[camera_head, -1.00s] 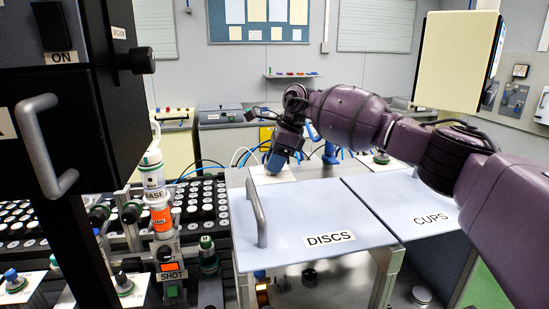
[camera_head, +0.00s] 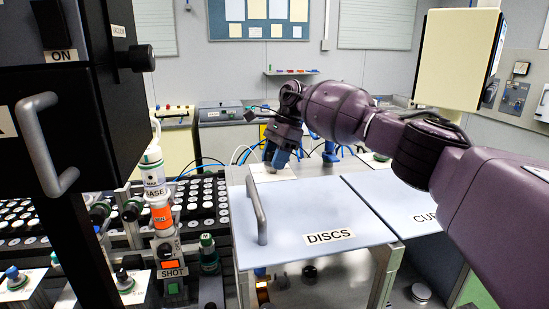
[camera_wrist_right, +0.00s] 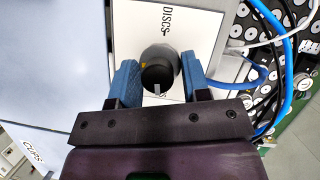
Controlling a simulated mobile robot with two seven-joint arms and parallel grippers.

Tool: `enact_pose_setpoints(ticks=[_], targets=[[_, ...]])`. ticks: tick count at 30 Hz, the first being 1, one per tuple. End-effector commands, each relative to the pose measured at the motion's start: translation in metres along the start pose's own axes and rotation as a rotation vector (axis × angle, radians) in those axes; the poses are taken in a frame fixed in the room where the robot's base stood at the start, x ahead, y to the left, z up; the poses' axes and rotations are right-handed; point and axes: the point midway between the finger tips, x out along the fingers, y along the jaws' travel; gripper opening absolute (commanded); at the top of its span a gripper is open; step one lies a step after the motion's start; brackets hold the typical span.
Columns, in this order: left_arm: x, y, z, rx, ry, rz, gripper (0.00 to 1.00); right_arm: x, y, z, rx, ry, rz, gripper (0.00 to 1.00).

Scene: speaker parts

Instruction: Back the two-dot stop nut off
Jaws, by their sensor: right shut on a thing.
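In the right wrist view a dark round knob-like nut (camera_wrist_right: 158,56) stands on a white plate (camera_wrist_right: 190,20) lettered DISCS. It has a small yellow mark on its side; I cannot count its dots. A black cap with a pale stripe shows at its near end. My right gripper (camera_wrist_right: 157,80) is shut on this nut, one blue finger on each side. In the head view my right gripper (camera_head: 279,158) reaches down at the white plate (camera_head: 285,174) behind the DISCS lid, and its fingers hide the nut. My left gripper is not in view.
The pale DISCS lid (camera_head: 310,212) with a grey handle (camera_head: 257,208) lies in front of the gripper. Blue and white hoses (camera_wrist_right: 282,65) run close to the plate. A rack of round parts (camera_head: 205,200) and a dark cabinet (camera_head: 75,110) stand to the left.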

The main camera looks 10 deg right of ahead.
Motion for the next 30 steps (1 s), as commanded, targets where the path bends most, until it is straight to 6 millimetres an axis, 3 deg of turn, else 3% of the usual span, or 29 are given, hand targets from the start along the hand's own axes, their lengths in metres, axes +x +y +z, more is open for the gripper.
enact_pose_setpoints(ticks=[7, 8, 13, 23, 30], targets=[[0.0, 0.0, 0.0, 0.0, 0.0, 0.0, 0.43, 0.002, 0.001, -0.001, 0.001, 0.002, 0.004, 0.19], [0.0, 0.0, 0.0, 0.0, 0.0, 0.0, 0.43, 0.002, 0.001, -0.001, 0.001, 0.002, 0.004, 0.45], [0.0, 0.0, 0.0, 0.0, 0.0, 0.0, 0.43, 0.001, 0.0, -0.001, 0.001, 0.002, 0.002, 0.69], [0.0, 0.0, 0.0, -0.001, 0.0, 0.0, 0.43, -0.002, 0.0, 0.0, 0.001, 0.001, 0.0, 0.69], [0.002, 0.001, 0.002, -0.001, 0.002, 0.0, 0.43, -0.033, 0.0, 0.0, 0.001, 0.001, -0.003, 0.69]])
